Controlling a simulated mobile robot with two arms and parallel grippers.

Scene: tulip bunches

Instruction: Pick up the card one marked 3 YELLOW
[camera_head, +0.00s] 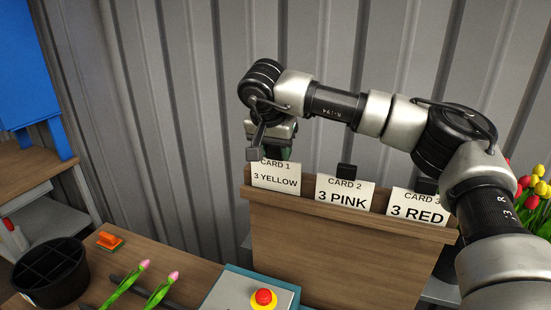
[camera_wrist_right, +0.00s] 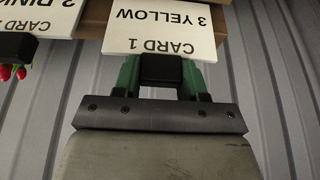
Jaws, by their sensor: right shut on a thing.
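The white card one marked 3 YELLOW (camera_head: 276,177) stands at the left end of a wooden board's top ledge (camera_head: 345,212). It also shows upside down in the right wrist view (camera_wrist_right: 160,30). My right gripper (camera_head: 285,152) is at the card's top edge, its green fingers (camera_wrist_right: 160,72) shut on the black block (camera_wrist_right: 160,68) at that edge. I cannot tell whether the card is lifted off the ledge. My left gripper is not in view.
Card two, 3 PINK (camera_head: 344,192), and card three, 3 RED (camera_head: 415,207), stand to the right on the ledge. Below are a black divided bucket (camera_head: 50,272), pink tulips (camera_head: 150,290) and a red button (camera_head: 263,298). A corrugated wall is behind.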

